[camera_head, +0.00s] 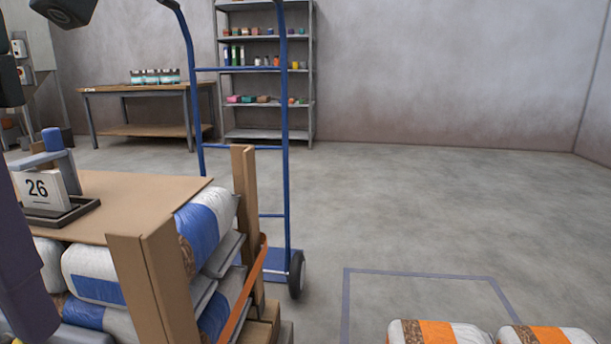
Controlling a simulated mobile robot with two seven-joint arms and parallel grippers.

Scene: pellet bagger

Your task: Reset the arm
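A dark purple-grey arm link (22,275) at the left edge looks like part of my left arm. Dark blocks at the upper left edge may belong to that arm or its gripper. They are cut off by the frame, so I cannot tell whether the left gripper is open or shut. Neither my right arm nor my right gripper is in view. Nothing is seen held.
Behind are a blue hand truck (287,150), workbench (150,88) and shelf (265,70). Orange-and-white bags (437,332) lie lower right.

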